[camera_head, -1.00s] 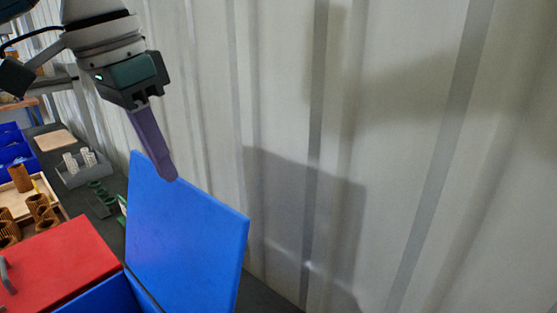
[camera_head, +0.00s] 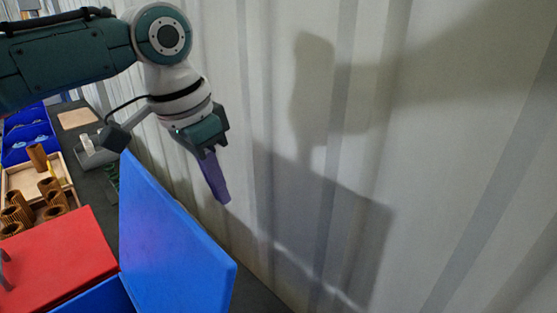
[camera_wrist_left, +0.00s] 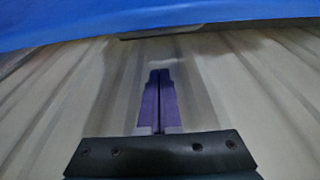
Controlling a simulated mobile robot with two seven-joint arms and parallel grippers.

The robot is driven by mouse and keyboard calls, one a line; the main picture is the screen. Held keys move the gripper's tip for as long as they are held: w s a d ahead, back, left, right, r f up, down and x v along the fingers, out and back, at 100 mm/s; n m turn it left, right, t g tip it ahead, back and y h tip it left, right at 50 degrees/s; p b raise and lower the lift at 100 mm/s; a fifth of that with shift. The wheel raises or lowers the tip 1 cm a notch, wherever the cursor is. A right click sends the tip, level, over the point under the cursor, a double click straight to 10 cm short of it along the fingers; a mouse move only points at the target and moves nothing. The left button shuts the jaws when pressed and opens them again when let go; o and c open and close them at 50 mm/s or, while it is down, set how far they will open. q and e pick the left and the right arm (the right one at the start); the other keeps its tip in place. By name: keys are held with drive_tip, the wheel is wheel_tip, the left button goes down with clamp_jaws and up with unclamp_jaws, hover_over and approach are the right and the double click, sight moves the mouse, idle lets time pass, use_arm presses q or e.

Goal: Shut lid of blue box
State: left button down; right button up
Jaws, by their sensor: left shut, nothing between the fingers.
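The blue box (camera_head: 103,298) is at the bottom left of the head view, mostly cut off by the frame. Its blue lid (camera_head: 172,240) stands open, raised upright toward the wall side. The lid also fills the top of the left wrist view (camera_wrist_left: 150,18). My left gripper (camera_head: 224,199) is shut and empty, its purple fingers pointing down beyond the lid, between the lid and the wall. In the left wrist view its fingers (camera_wrist_left: 159,100) lie together, and I see a gap to the lid. My right gripper is not in view.
A red lid (camera_head: 62,262) with a grey handle lies beside the blue box. A wooden tray (camera_head: 68,180) with several brown cartridges, a grey holder (camera_head: 92,155) and blue bins (camera_head: 27,135) stand farther back. A corrugated wall (camera_head: 420,200) closes the right side.

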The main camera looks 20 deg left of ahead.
use_arm(q)
drive_tip(key=shift+s+a+f+p, duration=0.1)
drive_tip(key=shift+s+a+p, duration=0.15)
drive_tip(key=shift+s+p, duration=0.3)
drive_tip(key=shift+s+a+f+p, duration=0.1)
drive_tip(key=shift+s+a+p, duration=0.15)
drive_tip(key=shift+s+p, duration=0.3)
drive_tip(key=shift+s+a+f+p, duration=0.1)
drive_tip(key=shift+s+a+p, duration=0.15)
drive_tip(key=shift+s+p, duration=0.3)
drive_tip(key=shift+r, duration=0.1)
